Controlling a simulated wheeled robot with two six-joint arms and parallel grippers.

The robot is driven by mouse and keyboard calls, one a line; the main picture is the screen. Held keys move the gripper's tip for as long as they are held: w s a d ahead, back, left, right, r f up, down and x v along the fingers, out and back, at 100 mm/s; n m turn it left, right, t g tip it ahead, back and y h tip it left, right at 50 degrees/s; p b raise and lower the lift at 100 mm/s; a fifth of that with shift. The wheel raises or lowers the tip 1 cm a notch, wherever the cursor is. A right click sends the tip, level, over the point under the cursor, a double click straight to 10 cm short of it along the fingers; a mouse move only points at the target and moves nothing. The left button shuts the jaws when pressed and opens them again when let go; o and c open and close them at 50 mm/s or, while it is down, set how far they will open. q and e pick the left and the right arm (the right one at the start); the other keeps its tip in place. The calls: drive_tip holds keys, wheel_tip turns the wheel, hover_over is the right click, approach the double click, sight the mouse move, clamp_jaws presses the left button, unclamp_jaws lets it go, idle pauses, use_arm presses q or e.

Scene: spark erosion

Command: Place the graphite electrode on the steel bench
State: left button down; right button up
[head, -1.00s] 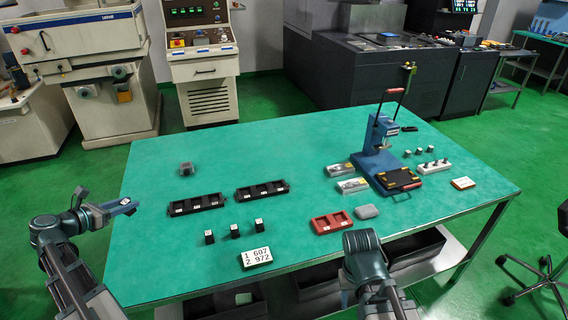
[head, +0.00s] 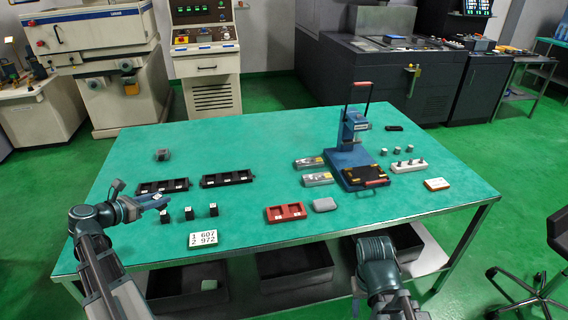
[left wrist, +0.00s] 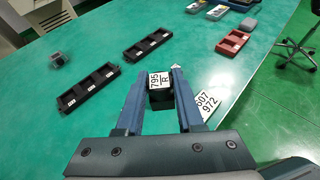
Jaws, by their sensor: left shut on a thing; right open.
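My left gripper (head: 157,199) is over the left front part of the teal-topped bench (head: 300,217), close to a row of small dark blocks (head: 189,213). In the left wrist view it is shut on a dark block with a white top label (left wrist: 159,83) reading 795 R, which I take as the graphite electrode. It sits upright between the fingertips; whether its underside touches the bench is hidden. In the head view it is too small to make out clearly. My right arm is at the bottom, and its gripper fingers do not show.
Two black trays (head: 163,187) lie behind the blocks. A number plate (head: 203,239) lies in front. A red tray (head: 286,212), a grey piece (head: 325,204) and a blue press (head: 352,160) stand to the right. The middle of the bench is clear.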

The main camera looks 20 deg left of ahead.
use_arm(q)
drive_tip(key=shift+m+h, duration=0.4)
drive_tip(key=shift+h, duration=0.1)
drive_tip(key=w+d+f+b, duration=0.1)
drive_tip(key=d+f+b, duration=0.2)
drive_tip(key=w+d+f+b, duration=0.2)
drive_tip(key=d+f+b, duration=0.1)
drive_tip(key=d+f, duration=0.1)
drive_tip(key=w+d+f+b, duration=0.2)
drive_tip(key=d+f, duration=0.2)
drive_tip(key=shift+w+b, duration=0.2)
drive_tip(key=shift+b, duration=0.2)
drive_tip(key=b, duration=0.1)
hover_over(238, 210)
drive_tip(key=shift+d+f, duration=0.1)
drive_tip(key=shift+f, duration=0.55)
drive_tip(key=shift+f+b, duration=1.75)
drive_tip(key=shift+b, duration=0.2)
drive_tip(key=shift+f, duration=0.1)
drive_tip(key=shift+f, duration=0.15)
drive_tip(key=c, duration=0.5)
unclamp_jaws()
drive_tip(key=shift+c, duration=0.2)
